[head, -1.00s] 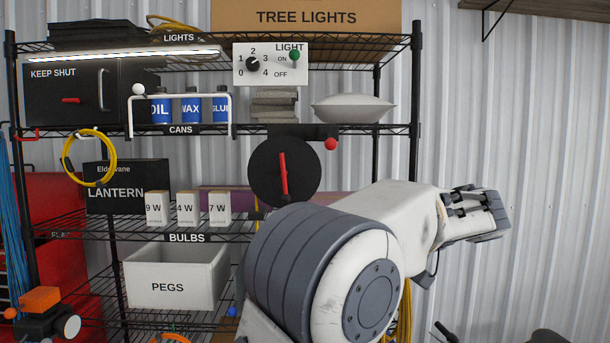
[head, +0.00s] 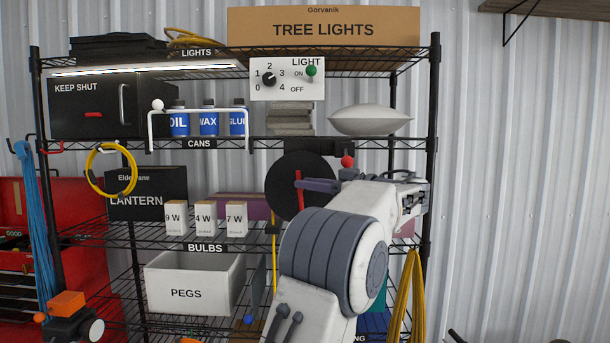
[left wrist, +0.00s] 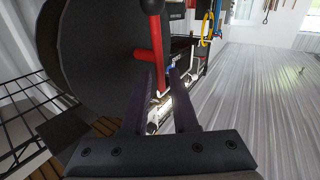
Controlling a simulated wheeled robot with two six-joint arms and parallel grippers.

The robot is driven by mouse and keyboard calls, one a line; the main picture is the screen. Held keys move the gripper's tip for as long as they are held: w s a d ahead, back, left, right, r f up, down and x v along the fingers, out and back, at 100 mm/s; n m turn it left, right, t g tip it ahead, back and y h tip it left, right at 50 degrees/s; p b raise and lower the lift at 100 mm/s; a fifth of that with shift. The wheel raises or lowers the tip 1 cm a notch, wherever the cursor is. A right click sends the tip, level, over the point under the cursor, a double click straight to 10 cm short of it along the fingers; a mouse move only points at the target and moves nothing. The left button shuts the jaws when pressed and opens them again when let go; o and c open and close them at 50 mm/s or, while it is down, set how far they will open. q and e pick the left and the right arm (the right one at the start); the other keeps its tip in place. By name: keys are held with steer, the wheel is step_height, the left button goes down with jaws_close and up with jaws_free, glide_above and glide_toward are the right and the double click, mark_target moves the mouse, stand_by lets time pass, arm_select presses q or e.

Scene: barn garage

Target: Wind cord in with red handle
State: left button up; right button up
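A round black reel (head: 283,180) stands upright below the cans shelf. Its red handle (head: 299,188) runs up and down on its face. My left gripper (head: 308,185) is beside the reel, fingers pointing left at the handle. In the left wrist view the two dark fingers (left wrist: 163,80) are apart. The red handle (left wrist: 156,45) shows there beyond the fingertips, its lower part in line with the gap; I cannot tell whether they touch. The reel (left wrist: 100,60) fills the left of that view. My right gripper is not in view. I cannot make out a cord on the reel.
A red ball knob (head: 347,161) is just above my left wrist. A white PEGS bin (head: 195,283) and bulb boxes (head: 206,219) stand left of my arm. Yellow cord (head: 405,300) hangs at the right.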

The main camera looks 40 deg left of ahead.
arm_select(q)
steer(key=shift+a, duration=0.8)
jaws_close()
stand_by(0.9)
